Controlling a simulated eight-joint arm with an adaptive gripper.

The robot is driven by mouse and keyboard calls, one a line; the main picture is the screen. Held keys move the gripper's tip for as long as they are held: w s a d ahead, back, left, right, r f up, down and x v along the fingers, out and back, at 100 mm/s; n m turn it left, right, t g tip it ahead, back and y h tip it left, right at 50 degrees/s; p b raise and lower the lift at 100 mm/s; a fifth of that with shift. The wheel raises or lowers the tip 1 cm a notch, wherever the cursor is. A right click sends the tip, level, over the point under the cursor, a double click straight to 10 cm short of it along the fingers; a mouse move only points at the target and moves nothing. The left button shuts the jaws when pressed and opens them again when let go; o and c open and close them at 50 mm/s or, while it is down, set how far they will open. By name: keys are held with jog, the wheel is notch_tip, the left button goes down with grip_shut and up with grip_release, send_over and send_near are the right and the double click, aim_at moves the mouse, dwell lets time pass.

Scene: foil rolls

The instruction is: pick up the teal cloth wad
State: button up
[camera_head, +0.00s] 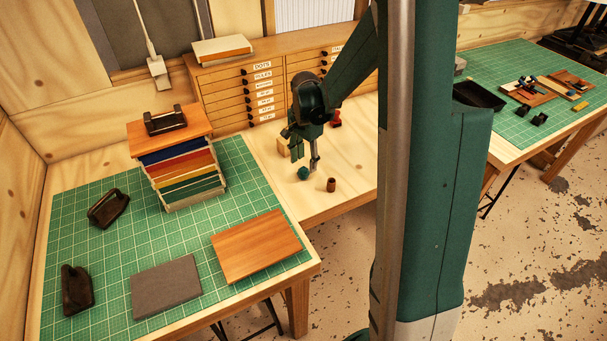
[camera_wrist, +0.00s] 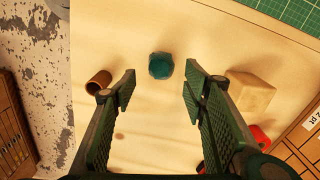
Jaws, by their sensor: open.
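The teal cloth wad (camera_wrist: 161,66) is a small rounded lump on the pale wooden bench top (camera_wrist: 140,140). It also shows in the head view (camera_head: 303,173), just below my gripper (camera_head: 308,158). In the wrist view my gripper (camera_wrist: 160,88) is open, with one finger on each side of the picture. The wad lies centred between the fingers but a little past their tips, and nothing is held. No finger appears to touch the wad.
A brown cylinder (camera_wrist: 98,82) stands left of the fingers in the wrist view. A pale wooden block (camera_wrist: 250,95) and a red object (camera_wrist: 260,138) lie to the right. A drawer cabinet (camera_head: 240,95) stands behind. A green mat (camera_head: 110,225) is on the left.

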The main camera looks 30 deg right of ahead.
aim_at(304, 169)
jog(key=shift+f, duration=0.3)
jog(key=shift+a+f, duration=0.15)
jog(key=shift+f, duration=2.3)
jog(key=shift+c, duration=0.6)
jog(key=c, duration=0.7)
